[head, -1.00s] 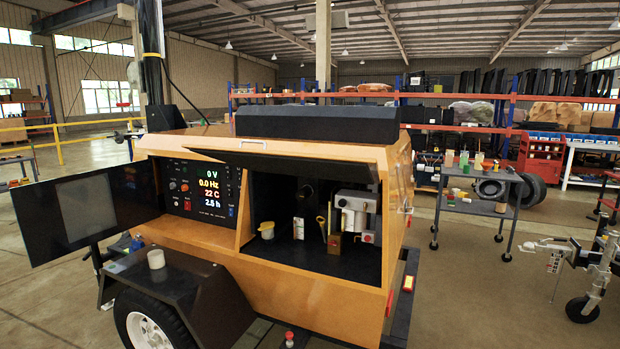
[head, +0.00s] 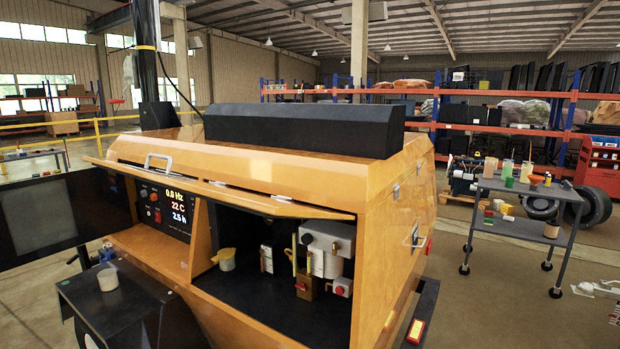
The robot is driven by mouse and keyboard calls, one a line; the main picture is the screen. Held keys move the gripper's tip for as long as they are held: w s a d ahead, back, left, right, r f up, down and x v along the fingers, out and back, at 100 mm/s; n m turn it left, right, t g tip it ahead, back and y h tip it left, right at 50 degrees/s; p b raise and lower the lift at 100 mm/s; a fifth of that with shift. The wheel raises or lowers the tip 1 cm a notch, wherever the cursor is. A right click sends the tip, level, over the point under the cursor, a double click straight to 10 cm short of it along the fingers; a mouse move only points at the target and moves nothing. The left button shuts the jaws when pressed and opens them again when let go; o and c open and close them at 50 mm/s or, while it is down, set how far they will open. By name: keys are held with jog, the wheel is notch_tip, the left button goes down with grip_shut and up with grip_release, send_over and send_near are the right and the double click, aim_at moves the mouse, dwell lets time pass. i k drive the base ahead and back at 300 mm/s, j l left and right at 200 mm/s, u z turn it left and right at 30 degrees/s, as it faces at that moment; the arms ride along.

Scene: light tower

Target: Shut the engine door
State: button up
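The engine door (head: 270,203) is the long orange flap along the top of the engine opening on the orange light tower body (head: 400,230). It is open and stands out roughly level from the body. A light handle (head: 158,162) shows on its upper face near the left end. Below it the engine bay (head: 250,300) is exposed, with a grey-white unit (head: 328,238) and a yellow-topped cup (head: 226,259) inside. The flap hides part of the control panel (head: 166,208). My gripper is not in view.
A dark panel door (head: 45,215) hangs open at the left. A white cup (head: 107,279) stands on the black fender (head: 130,310). A grey cart (head: 520,190) with jars stands at the right. The floor between cart and tower is clear.

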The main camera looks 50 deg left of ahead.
aim_at(278, 207)
jog(key=i+l+z, duration=0.1)
jog(key=i, duration=1.9)
jog(key=i+u, duration=0.15)
jog(key=u, duration=0.25)
jog(key=i+u, duration=0.1)
jog(key=u, duration=0.25)
jog(key=i+l+u, duration=0.1)
jog(key=u, duration=0.3)
jog(key=i+l+u, duration=0.1)
jog(key=u, duration=2.85)
jog(key=k, duration=0.25)
jog(key=i, duration=0.2)
